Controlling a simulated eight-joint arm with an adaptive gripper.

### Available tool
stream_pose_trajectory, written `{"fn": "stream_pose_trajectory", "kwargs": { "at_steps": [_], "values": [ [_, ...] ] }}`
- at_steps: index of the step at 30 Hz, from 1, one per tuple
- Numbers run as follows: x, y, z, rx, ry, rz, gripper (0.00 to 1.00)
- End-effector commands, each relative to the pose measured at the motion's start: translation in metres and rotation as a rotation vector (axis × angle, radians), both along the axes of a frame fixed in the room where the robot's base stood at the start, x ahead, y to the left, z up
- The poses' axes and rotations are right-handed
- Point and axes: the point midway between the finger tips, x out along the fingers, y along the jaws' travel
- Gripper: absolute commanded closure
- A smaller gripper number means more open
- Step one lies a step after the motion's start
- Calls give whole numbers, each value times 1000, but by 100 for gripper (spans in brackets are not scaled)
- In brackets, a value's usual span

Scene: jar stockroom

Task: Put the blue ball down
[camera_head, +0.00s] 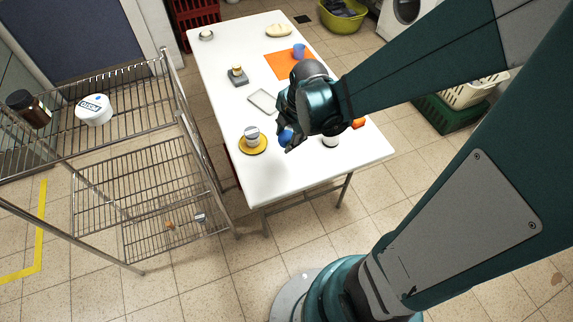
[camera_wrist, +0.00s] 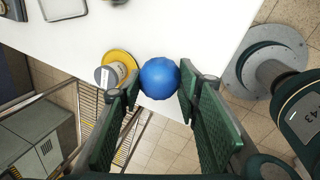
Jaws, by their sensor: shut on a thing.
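The blue ball (camera_wrist: 160,78) is between the two green fingers of my gripper (camera_wrist: 160,95) in the wrist view. My gripper is shut on it. In the head view the ball (camera_head: 285,138) shows partly below my gripper (camera_head: 290,140), over the near part of the white table (camera_head: 220,60). Most of the ball is hidden there by the gripper. I cannot tell whether the ball touches the tabletop.
A jar (camera_head: 252,136) stands on a yellow saucer (camera_head: 243,149) left of the ball. A white item (camera_head: 331,141) and an orange item (camera_head: 359,123) are to the right. A wire rack (camera_head: 150,150) stands left.

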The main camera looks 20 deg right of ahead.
Motion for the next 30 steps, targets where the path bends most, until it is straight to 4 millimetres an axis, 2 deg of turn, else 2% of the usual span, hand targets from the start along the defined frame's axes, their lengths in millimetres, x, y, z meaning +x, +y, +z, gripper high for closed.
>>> {"fn": "stream_pose_trajectory", "kwargs": {
  "at_steps": [6,20,26,30],
  "values": [
    [-18,5,-4,0,-2,25,78],
    [-19,5,-6,0,-2,27,78],
    [-18,5,-19,0,-2,27,78],
    [-18,5,-36,0,-2,27,78]
  ]
}}
